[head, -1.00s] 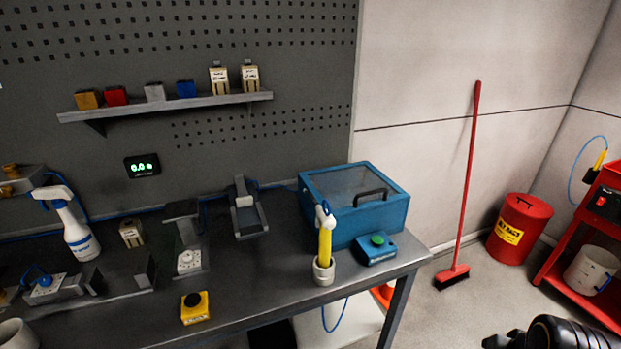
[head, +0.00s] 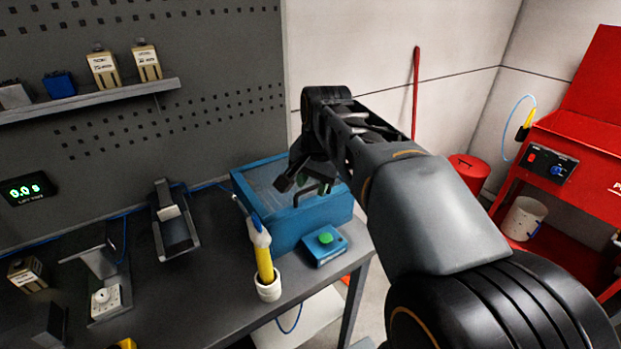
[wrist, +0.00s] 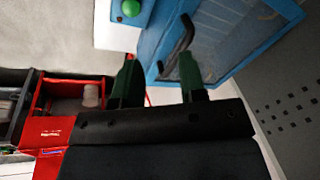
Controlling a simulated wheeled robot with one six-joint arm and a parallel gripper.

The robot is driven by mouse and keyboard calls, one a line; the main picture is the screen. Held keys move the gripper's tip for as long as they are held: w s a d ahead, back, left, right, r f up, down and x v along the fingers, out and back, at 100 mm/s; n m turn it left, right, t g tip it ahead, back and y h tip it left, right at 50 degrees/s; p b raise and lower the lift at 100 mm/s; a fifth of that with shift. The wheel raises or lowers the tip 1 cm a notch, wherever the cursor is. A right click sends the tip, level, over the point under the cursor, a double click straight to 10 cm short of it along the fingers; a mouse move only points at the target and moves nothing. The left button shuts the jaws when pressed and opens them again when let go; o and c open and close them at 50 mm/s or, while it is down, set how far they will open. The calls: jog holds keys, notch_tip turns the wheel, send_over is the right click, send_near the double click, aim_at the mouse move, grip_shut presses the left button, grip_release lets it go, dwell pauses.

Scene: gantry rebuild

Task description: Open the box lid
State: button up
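The blue box (head: 283,232) stands at the right end of the workbench, with its clear-windowed lid (head: 262,186) down. In the wrist view the lid (wrist: 238,38) shows its blue frame and a black bar handle (wrist: 176,48). My gripper (head: 303,184) is over the front part of the lid in the head view and partly hides the handle there. In the wrist view my gripper (wrist: 158,58) has its two green-tipped fingers apart with nothing held. The handle shows ahead of the fingers, nearer the right one; I cannot tell whether they touch.
A blue button unit with a green button (head: 325,238) sits in front of the box. A yellow tool (head: 265,262) stands in a white holder beside it. A red cart (head: 560,150) and red bin (head: 468,172) are at the right. A shelf (head: 90,102) hangs at the left.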

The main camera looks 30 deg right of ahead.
aim_at(315, 186)
jog(key=w+d+r+m, duration=0.3)
jog(key=d+r+m, duration=0.1)
jog(key=r+m, duration=0.25)
jog(key=b+x, duration=0.1)
jog(key=x, duration=1.1)
jog(key=shift+w+a+f, duration=0.15)
jog(key=shift+w+f, duration=0.05)
jog(key=shift+c, duration=0.4)
grip_shut()
jog(key=shift+r, duration=0.1)
